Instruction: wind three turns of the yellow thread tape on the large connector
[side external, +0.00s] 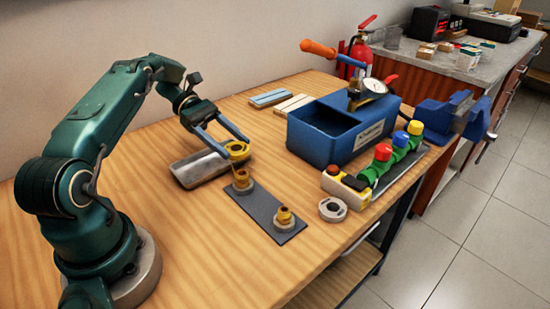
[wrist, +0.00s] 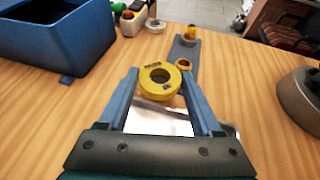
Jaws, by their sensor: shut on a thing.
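My gripper (side external: 224,138) is shut on the roll of yellow thread tape (side external: 237,150), which it holds above the bench. In the wrist view the yellow roll (wrist: 150,88) sits between the fingertips, its round hole facing the camera. Two brass connectors stand upright on a dark plate (side external: 262,210). One connector (side external: 241,182) is just below the roll; the other connector (side external: 284,217) is at the plate's near end. I cannot tell for certain which is larger. In the wrist view the nearer connector (wrist: 184,66) appears beside the right fingertip. Any tape wound on it is too small to make out.
A metal tray (side external: 192,172) lies below my gripper. A blue open box (side external: 306,143) with a gauge (side external: 374,86) stands to the right. A button box (side external: 345,186), colored valves (side external: 383,152) and a grey ring (side external: 333,209) are near the bench edge. The front left bench is clear.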

